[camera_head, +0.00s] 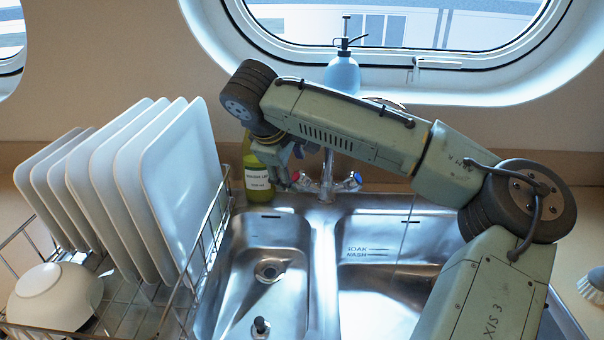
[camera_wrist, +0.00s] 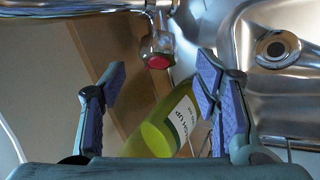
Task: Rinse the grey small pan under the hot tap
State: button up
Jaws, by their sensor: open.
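I see no grey small pan in either view. The red-marked tap handle (camera_head: 294,176), which looks like the hot tap, stands at the back of the sink. It also shows in the wrist view (camera_wrist: 158,60), ahead of my fingertips. The blue-marked tap handle (camera_head: 355,179) is on the right of the spout (camera_head: 327,172). My gripper (camera_wrist: 161,80) is open, and I see nothing held between its fingers. In the head view my gripper (camera_head: 282,172) hangs beside the red handle, in front of the green bottle, partly hidden by my arm.
A green washing-up bottle (camera_head: 257,183) stands close to my gripper and below it in the wrist view (camera_wrist: 168,132). A rack (camera_head: 205,245) holds white plates and a bowl at left. A pump bottle (camera_head: 342,74) stands by the window.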

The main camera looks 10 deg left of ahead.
aim_at(297, 177)
jog(key=shift+p+x, duration=0.55)
jog(key=shift+x, duration=2.25)
jog(key=shift+c, duration=0.3)
jog(key=c, duration=1.1)
jog(key=shift+a+f+m+b, duration=0.1)
jog(key=shift+f+m+b, duration=0.2)
jog(key=shift+b, duration=0.65)
jog(key=shift+m+t+b, duration=0.3)
jog(key=shift+t+b, duration=0.1)
jog(key=shift+r, duration=0.35)
